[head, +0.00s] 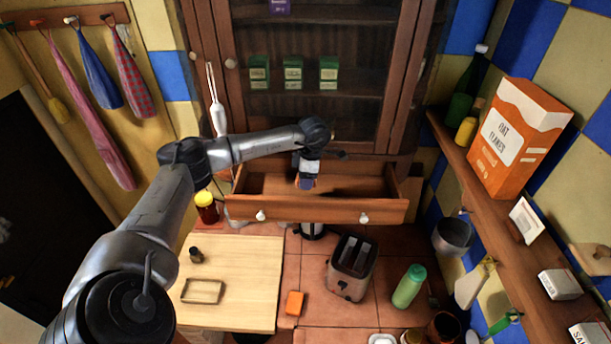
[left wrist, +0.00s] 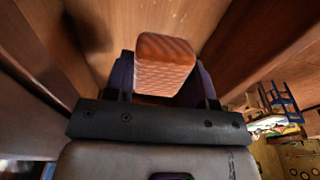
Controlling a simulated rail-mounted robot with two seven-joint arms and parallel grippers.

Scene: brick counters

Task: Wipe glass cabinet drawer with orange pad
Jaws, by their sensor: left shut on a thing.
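The wooden drawer (head: 372,211) below the glass-doored cabinet (head: 388,70) is pulled open. My left gripper (head: 305,184) reaches down into the drawer's opening, near its middle. In the left wrist view the left gripper (left wrist: 165,88) is shut on an orange pad (left wrist: 165,62) with a ridged face. The drawer's wooden inside surrounds the pad there. I cannot tell whether the pad touches the wood. In the head view the pad is mostly hidden by the gripper. My right gripper is not in view.
Below the drawer are a toaster (head: 352,268), a green bottle (head: 408,287), a small orange block (head: 294,303) and a wooden board (head: 255,268). A red jar with a yellow lid (head: 206,207) stands left of the drawer. A shelf (head: 500,235) runs along the right wall.

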